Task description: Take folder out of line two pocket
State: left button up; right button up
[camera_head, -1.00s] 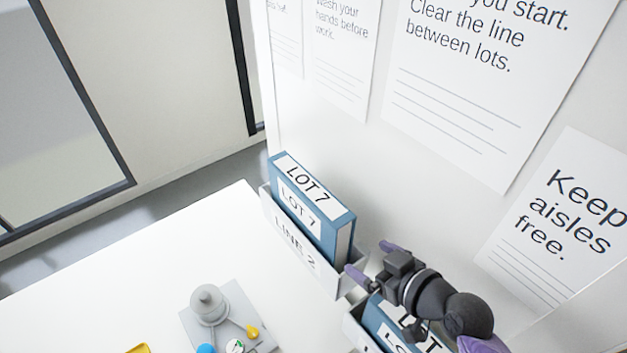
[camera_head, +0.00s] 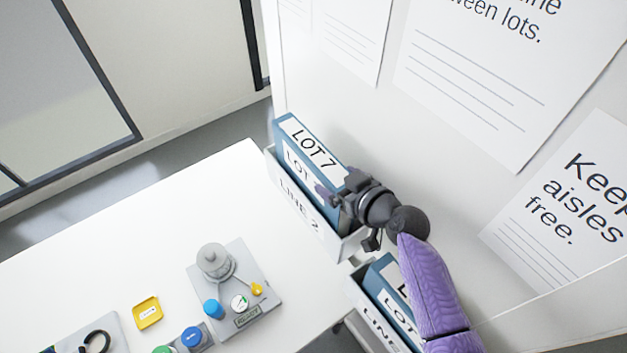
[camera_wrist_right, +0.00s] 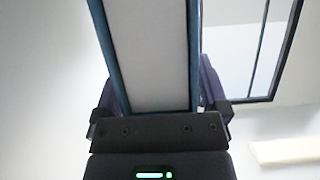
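The blue LOT 7 folder (camera_head: 308,158) stands in the white LINE 2 pocket (camera_head: 330,239) on the wall at the table's far edge. Its top and labelled side show above the pocket's front. My right gripper (camera_head: 337,197) is at the folder's near right end, with one finger on each side. In the right wrist view the folder's pale end (camera_wrist_right: 150,60) with blue edges lies between the spread fingers. They are very close to the folder, and I see no clear grip on it. My left gripper is not in view.
A second pocket (camera_head: 374,311) with another blue folder (camera_head: 385,275) hangs just nearer, beside my right arm. The white table (camera_head: 110,270) holds a grey station (camera_head: 263,288) with a funnel-like part and buttons, and a yellow item (camera_head: 147,312). Posters (camera_head: 480,80) cover the wall behind.

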grip_shut()
jog(key=shift+w, duration=0.1)
dwell(0.3)
